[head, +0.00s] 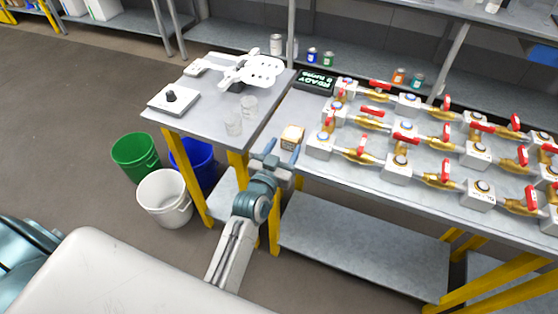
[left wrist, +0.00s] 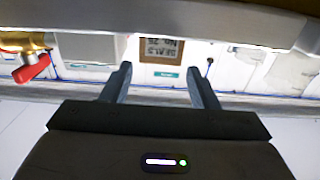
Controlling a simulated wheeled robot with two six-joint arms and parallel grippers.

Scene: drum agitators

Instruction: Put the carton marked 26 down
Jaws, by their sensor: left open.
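A small carton (head: 291,137) with a pale top and yellowish sides is at the front left of the valve bench. I cannot read a number on it. My left gripper (head: 281,152) is open, right by the carton at the bench's front edge. I cannot tell whether the fingers touch it. In the left wrist view the two fingers (left wrist: 158,82) stand wide apart. A brown-bordered panel with blurred print (left wrist: 161,49) shows beyond them; I cannot tell whether it is the carton. My right gripper is not in view.
Brass valves with red handles (head: 370,115) fill the bench to the right. Green (head: 136,155), white (head: 164,198) and blue buckets stand below.

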